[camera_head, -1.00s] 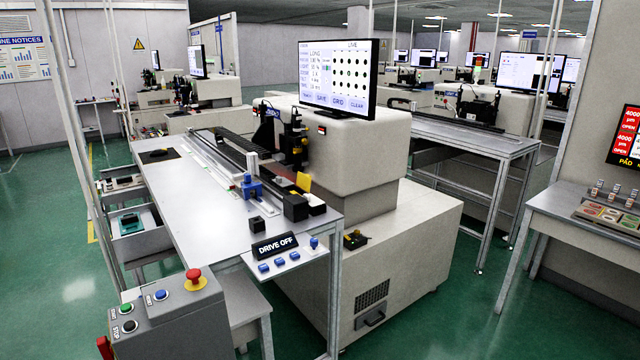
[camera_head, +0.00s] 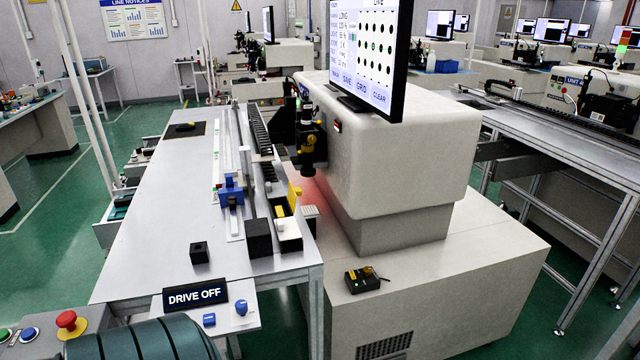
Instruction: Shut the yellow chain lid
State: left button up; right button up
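The yellow chain lid (camera_head: 293,196) is a small yellow plate on the machine bench, at the right end of the dark chain track (camera_head: 261,135). It looks raised and tilted, not lying flat. Its hinge is too small to make out. A smaller yellow part (camera_head: 279,211) shows just below it. A white-topped black block (camera_head: 288,234) and a tall black block (camera_head: 258,238) stand in front of it. Neither of my grippers is in view.
A blue clamp (camera_head: 231,190) sits on a rail left of the lid. The big beige machine housing (camera_head: 395,140) with a monitor (camera_head: 370,50) stands close on the right. A black cube (camera_head: 199,253) and a DRIVE OFF sign (camera_head: 195,295) are at the bench's front. The left benchtop is mostly clear.

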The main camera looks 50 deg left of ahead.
aim_at(293, 193)
jog(key=i+u, duration=0.45)
jog(key=i+l+u, duration=0.2)
jog(key=u, duration=0.25)
jog(key=i+l+u, duration=0.4)
jog(key=k+j, duration=0.1)
